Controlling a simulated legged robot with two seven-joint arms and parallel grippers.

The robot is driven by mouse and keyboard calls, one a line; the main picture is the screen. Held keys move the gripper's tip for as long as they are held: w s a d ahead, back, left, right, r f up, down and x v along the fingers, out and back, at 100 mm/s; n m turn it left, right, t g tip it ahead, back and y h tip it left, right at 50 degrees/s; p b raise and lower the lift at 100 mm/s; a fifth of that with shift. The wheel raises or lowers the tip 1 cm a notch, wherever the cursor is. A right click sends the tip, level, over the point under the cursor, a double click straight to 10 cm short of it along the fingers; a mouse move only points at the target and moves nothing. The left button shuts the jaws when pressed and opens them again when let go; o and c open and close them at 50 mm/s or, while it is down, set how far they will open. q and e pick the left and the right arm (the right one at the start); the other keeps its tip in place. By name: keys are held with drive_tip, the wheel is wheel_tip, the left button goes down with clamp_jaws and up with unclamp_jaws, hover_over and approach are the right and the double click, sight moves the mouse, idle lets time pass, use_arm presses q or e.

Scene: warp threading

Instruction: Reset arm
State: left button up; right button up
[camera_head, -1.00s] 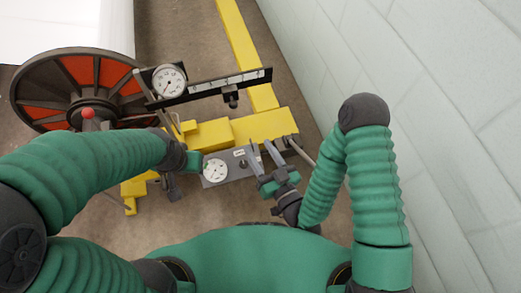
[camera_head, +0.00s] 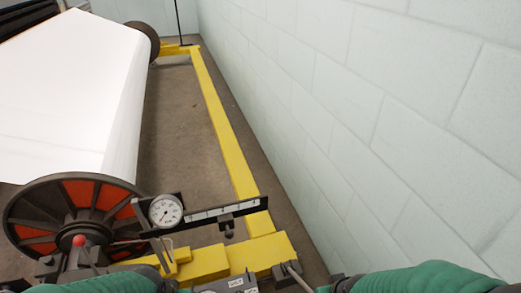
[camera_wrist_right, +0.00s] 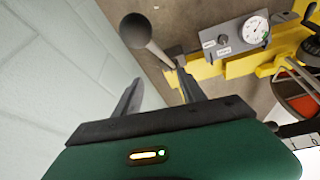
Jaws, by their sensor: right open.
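My right gripper (camera_wrist_right: 158,77) is open in the right wrist view, with its two dark fingers apart and nothing between them. A lever with a dark ball knob (camera_wrist_right: 135,29) stands beyond the fingertips; I cannot tell whether they touch its rod. Part of a lever rod (camera_head: 298,276) shows at the bottom of the head view. My right arm enters there at the lower right, its gripper mostly cut off. My left arm's green sleeve shows at the lower left; its gripper's fingers cannot be made out.
A dial gauge (camera_head: 165,210) with a dark scale bar (camera_head: 225,209) stands above the yellow frame (camera_head: 225,140). A red-and-black wheel (camera_head: 75,215) ends a white roll (camera_head: 70,90). A grey control box (camera_wrist_right: 236,42) has a dial. A pale block wall (camera_head: 370,120) closes the right side.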

drive_tip(key=s+r, duration=0.1)
drive_tip(key=s+d+r+m+g, duration=0.1)
drive_tip(key=s, duration=0.1)
drive_tip(key=s+d+r+g, duration=0.1)
drive_tip(key=shift+s+r+m, duration=0.15)
drive_tip(key=shift+s+m, duration=0.2)
drive_tip(key=shift+m, duration=0.05)
drive_tip(key=w+p+v, duration=0.3)
drive_tip(key=p+v, duration=1.1)
drive_tip(key=p, duration=0.1)
drive_tip(key=w+a+r+p+v, duration=0.1)
drive_tip(key=w+p+v, duration=0.2)
drive_tip(key=p+v, duration=1.1)
drive_tip(key=shift+w+r+p, duration=0.3)
drive_tip(key=shift+r+p, duration=0.25)
drive_tip(key=shift+a, duration=0.1)
